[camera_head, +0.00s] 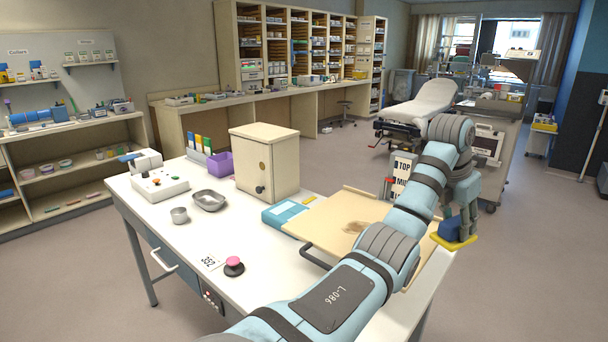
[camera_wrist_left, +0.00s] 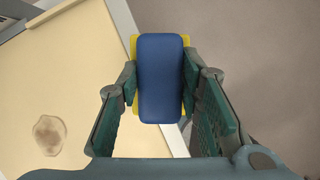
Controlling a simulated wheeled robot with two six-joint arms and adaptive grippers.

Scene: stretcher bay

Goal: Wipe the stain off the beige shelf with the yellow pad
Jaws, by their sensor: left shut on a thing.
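The beige shelf (camera_head: 337,209) lies at the right part of the white table, with a brown stain (camera_head: 356,227) near its middle. The stain also shows in the left wrist view (camera_wrist_left: 48,134), at lower left. My left gripper (camera_head: 455,226) is shut on the blue grip of the yellow pad (camera_head: 459,243). The pad is at the shelf's right edge in the head view, apart from the stain. In the left wrist view the blue grip (camera_wrist_left: 161,78) sits between both fingers, with yellow showing around it. I cannot tell whether the pad touches the shelf. My right gripper is not in view.

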